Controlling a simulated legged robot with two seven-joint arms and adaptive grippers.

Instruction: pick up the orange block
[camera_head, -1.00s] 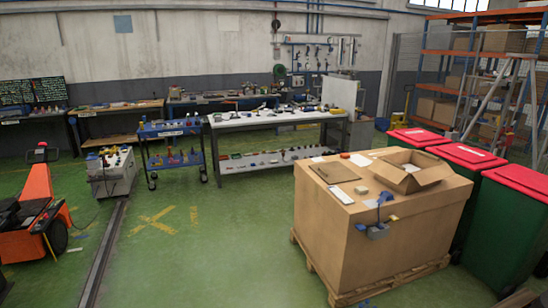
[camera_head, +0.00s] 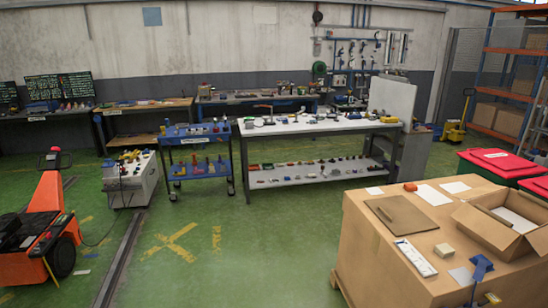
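A small orange-red block (camera_head: 410,187) lies on top of the large cardboard box (camera_head: 385,262) at the right, near its far edge. It lies beside a white sheet (camera_head: 433,195) and beyond a brown clipboard-like board (camera_head: 401,214). It is small in the picture, so its exact shape is hard to tell. Neither of my grippers is in view.
An open carton (camera_head: 487,228), a beige block (camera_head: 444,250) and a blue tool (camera_head: 480,268) also lie on the box. Red-lidded bins (camera_head: 500,163) stand behind it. A workbench (camera_head: 320,127), blue cart (camera_head: 195,155) and orange machine (camera_head: 45,225) stand around open green floor.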

